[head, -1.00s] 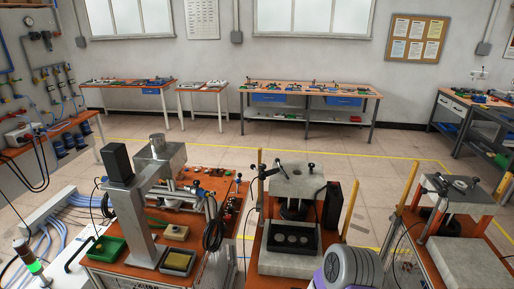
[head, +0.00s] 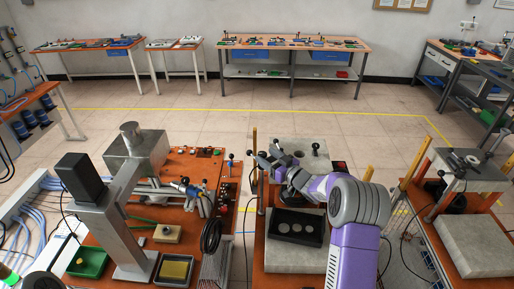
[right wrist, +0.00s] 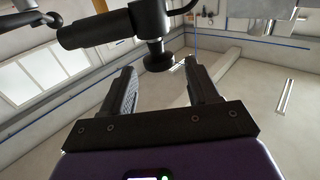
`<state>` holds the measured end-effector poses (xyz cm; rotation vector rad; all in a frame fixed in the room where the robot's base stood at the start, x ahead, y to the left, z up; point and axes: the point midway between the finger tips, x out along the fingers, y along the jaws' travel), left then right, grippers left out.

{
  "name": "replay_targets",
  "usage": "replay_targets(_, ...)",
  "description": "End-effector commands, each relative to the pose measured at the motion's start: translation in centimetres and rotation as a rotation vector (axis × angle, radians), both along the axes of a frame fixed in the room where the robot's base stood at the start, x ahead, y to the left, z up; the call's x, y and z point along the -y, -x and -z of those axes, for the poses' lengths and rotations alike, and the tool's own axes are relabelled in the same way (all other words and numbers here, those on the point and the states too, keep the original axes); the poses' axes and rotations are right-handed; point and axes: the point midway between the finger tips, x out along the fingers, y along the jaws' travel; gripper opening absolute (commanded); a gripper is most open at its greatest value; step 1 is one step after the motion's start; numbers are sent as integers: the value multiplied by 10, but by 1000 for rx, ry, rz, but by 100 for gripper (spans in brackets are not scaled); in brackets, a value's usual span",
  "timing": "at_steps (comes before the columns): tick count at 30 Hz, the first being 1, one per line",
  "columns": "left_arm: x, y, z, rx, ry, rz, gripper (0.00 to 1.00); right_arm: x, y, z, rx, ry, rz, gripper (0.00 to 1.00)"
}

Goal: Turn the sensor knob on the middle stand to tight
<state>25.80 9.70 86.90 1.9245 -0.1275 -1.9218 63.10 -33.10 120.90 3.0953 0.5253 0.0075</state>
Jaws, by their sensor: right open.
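The middle stand (head: 300,152) has a grey slab on top and stands right of centre in the head view. My right gripper (head: 272,162) reaches to the left side of its slab, at a small dark sensor fitting. The right wrist view shows the fitting as a black cylinder (right wrist: 95,32) with a short black knob (right wrist: 158,60) hanging below it. My right gripper (right wrist: 160,68) is open there, one finger on each side of the knob, with visible gaps. I cannot tell how deep the knob sits between the fingertips. My left gripper is not in view.
A black tray with round grey discs (head: 296,228) sits at the front of the middle stand. The left stand (head: 142,208) carries a metal column and small trays. The right stand (head: 470,172) has a similar slab. Yellow posts (head: 364,180) rise beside the middle stand.

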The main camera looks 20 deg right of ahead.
Motion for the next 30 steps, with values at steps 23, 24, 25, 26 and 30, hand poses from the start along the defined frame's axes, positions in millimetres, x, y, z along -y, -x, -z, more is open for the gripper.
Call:
replay_targets(23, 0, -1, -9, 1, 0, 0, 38, -17, -46, 1, -2, 0, 1, 46)
replay_targets(24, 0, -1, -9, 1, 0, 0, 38, -17, -46, 1, -2, 0, 1, 40)
replay_targets(25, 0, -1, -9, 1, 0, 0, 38, -17, -46, 1, -2, 0, 1, 35)
replay_targets(26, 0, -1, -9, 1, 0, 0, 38, -17, -46, 1, -2, 0, 1, 31)
replay_targets(30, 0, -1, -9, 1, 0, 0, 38, -17, -46, 0, -1, -1, 1, 9)
